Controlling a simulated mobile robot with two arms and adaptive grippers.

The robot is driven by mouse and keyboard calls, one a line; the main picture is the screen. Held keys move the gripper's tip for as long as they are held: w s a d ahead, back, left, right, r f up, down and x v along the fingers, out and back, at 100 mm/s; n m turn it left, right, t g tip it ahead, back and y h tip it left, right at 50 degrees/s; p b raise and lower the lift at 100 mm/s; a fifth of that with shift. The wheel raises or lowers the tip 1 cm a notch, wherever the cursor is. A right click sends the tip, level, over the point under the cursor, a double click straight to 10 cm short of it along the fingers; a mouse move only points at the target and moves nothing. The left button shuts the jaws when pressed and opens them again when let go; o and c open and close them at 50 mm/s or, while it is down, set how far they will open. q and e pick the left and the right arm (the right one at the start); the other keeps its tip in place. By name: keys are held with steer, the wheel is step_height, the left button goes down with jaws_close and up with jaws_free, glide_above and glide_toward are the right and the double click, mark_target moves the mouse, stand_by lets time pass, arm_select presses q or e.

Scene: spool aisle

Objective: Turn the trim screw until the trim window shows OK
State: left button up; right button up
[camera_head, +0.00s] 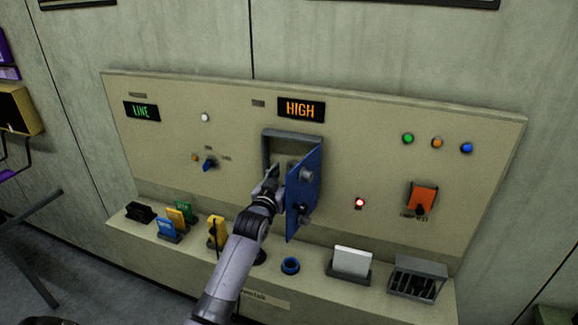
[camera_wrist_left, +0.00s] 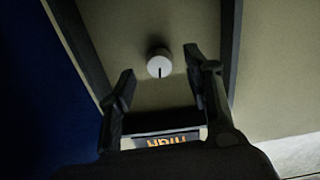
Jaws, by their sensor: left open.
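The trim window (camera_head: 300,109) shows HIGH in orange; part of it shows upside down in the left wrist view (camera_wrist_left: 168,142). The trim screw (camera_wrist_left: 158,66) is a pale round knob with a dark slot mark, inside the recess. It is hidden or too small to make out in the head view. My left gripper (camera_head: 273,174) is open and reaches into the recess (camera_head: 281,147) beside the open blue door (camera_head: 304,185). In the wrist view its fingers appear on either side of the screw, with nothing between them; contact cannot be told. My right gripper is not in view.
The blue door stands open just right of my left gripper. A red light (camera_head: 360,203) is lit on the panel.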

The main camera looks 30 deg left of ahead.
mark_target(292, 166)
arm_select(q)
steer(key=shift+x, duration=1.4)
steer(key=shift+d, duration=0.1)
steer(key=shift+c, duration=0.3)
jaws_close()
